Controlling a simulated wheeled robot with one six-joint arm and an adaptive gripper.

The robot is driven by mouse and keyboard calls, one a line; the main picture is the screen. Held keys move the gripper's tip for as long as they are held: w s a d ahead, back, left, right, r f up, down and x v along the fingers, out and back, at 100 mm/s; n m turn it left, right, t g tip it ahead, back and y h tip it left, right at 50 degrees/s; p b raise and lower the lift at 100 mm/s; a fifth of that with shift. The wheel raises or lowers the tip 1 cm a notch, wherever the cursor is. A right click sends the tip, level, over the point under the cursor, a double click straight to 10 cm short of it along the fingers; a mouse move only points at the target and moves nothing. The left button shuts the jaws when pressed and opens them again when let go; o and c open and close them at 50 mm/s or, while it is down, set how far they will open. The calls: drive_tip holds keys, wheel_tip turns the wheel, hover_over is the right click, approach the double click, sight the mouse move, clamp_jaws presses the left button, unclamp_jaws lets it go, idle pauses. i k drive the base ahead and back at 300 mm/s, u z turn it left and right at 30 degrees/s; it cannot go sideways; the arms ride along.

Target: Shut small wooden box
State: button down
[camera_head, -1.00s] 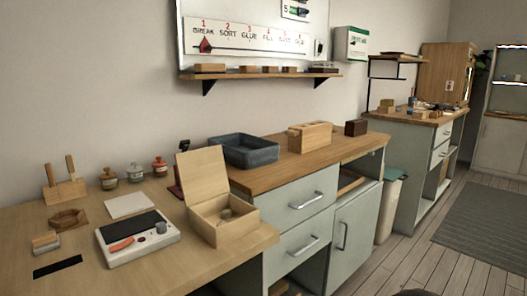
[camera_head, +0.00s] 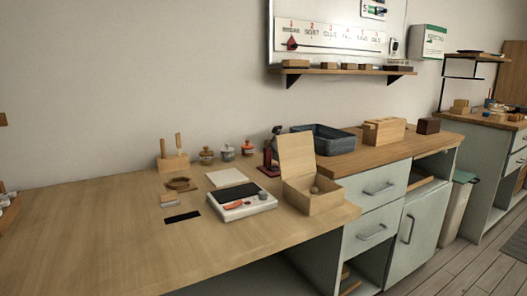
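The small wooden box (camera_head: 318,203) stands on the light wooden worktable, near its right end. Its lid (camera_head: 296,157) is open and stands nearly upright at the back of the box. A small roundish object (camera_head: 314,190) lies inside. My gripper is not in view.
A white device with a black top (camera_head: 241,200) sits just left of the box. A dark tray (camera_head: 323,138) and a wooden block holder (camera_head: 384,131) stand on the counter behind and right. A red-based stand (camera_head: 270,165) is behind the box. The left part of the worktable (camera_head: 100,240) is clear.

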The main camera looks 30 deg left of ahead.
sight(295, 152)
drive_tip(key=k, duration=0.3)
drive_tip(key=u, duration=0.95)
